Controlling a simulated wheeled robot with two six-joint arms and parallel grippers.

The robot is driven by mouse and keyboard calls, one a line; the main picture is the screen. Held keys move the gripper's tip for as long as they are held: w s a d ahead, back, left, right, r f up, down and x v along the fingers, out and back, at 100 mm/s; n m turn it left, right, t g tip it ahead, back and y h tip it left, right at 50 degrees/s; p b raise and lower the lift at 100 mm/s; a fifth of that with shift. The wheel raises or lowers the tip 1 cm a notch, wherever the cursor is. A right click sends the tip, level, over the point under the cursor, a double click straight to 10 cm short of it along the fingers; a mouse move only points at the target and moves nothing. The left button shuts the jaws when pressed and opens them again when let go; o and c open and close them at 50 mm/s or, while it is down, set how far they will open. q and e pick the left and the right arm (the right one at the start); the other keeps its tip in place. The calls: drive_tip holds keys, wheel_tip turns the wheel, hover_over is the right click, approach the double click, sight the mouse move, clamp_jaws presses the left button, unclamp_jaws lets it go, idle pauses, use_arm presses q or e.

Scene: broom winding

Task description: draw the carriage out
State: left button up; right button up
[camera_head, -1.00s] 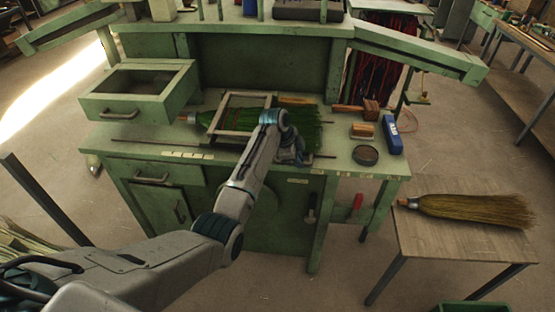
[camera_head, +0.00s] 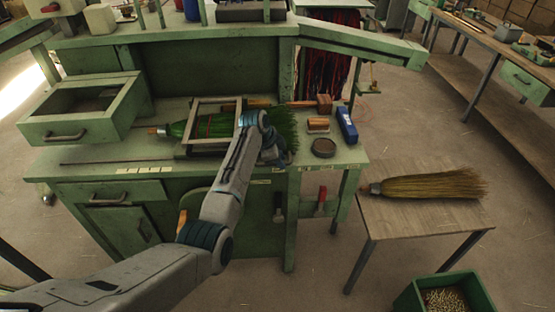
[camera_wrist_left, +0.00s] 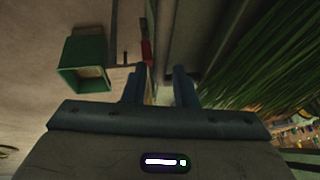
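A wooden frame (camera_head: 190,130), which may be the carriage, sits on the green workbench (camera_head: 60,177) in the head view. A green-bristled broom (camera_head: 210,126) lies through it, its bristles fanning out to the right. My left gripper (camera_head: 272,158) is at the bench's front edge, by the bristles and right of the frame. My left forearm hides part of the frame's right side. In the left wrist view my left gripper's two fingers (camera_wrist_left: 160,85) are apart with nothing clearly between them. Green bristles (camera_wrist_left: 245,60) show to their right. My right gripper is not in view.
A thin rod (camera_head: 115,162) lies along the bench. An open drawer box (camera_head: 65,131) stands at the left. A round dark tin (camera_head: 324,148) and a blue box (camera_head: 346,125) lie right of the bristles. A small table (camera_head: 400,219) holds a straw broom (camera_head: 430,186).

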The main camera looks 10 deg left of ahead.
use_arm(q)
drive_tip(key=shift+o, duration=0.7)
drive_tip(key=shift+d, duration=0.15)
drive_tip(key=shift+a+r, duration=0.15)
drive_tip(key=shift+a, duration=0.1)
drive_tip(key=b+v, duration=0.2)
drive_tip(key=v, duration=0.8)
drive_tip(key=shift+r+b, duration=0.15)
drive_tip(key=shift+b, duration=0.2)
drive_tip(key=shift+d, duration=0.1)
